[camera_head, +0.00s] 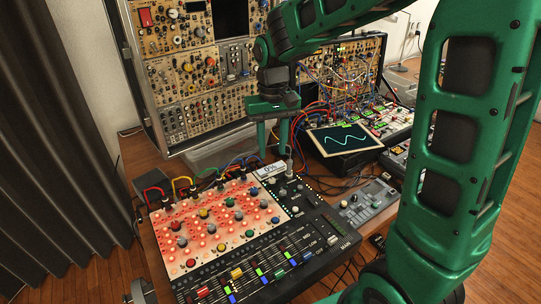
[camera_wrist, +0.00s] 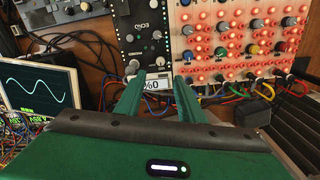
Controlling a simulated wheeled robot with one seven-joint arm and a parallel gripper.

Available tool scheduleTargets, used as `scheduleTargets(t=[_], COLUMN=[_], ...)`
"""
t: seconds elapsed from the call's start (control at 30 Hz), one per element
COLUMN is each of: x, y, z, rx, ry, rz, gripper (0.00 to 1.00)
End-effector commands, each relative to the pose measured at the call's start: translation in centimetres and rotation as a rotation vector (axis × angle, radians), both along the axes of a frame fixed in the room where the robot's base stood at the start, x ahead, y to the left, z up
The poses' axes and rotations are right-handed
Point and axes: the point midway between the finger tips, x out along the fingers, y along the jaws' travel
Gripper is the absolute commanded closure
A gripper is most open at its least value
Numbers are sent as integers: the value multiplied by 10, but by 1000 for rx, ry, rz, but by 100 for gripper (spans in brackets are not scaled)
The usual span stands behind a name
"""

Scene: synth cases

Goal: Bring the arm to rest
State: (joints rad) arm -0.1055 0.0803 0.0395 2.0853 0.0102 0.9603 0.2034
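My gripper (camera_head: 273,153) hangs from my green arm, pointing down above the back edge of the mixer (camera_head: 318,240). In the wrist view my gripper (camera_wrist: 158,78) has its two green fingers apart. I see nothing held between them. I cannot tell whether the fingertips touch anything.
A screen with a wave trace (camera_head: 345,139) stands right of my gripper. A tall synth case (camera_head: 185,60) stands behind. Patch cables (camera_head: 236,162) loop close to the gripper at left. A small grey controller (camera_head: 368,203) lies right of the mixer. Dark curtains (camera_head: 50,150) hang at left.

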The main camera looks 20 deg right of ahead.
Motion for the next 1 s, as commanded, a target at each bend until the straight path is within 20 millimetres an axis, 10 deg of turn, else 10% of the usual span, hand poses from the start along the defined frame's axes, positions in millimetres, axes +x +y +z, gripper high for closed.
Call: scheduleTargets(t=[0.63,1.0], x=[-11,-125], y=[-17,-125], z=[7,25], rx=[-7,-33], ry=[-3,-3], rz=[-29,-251], gripper=[65,65])
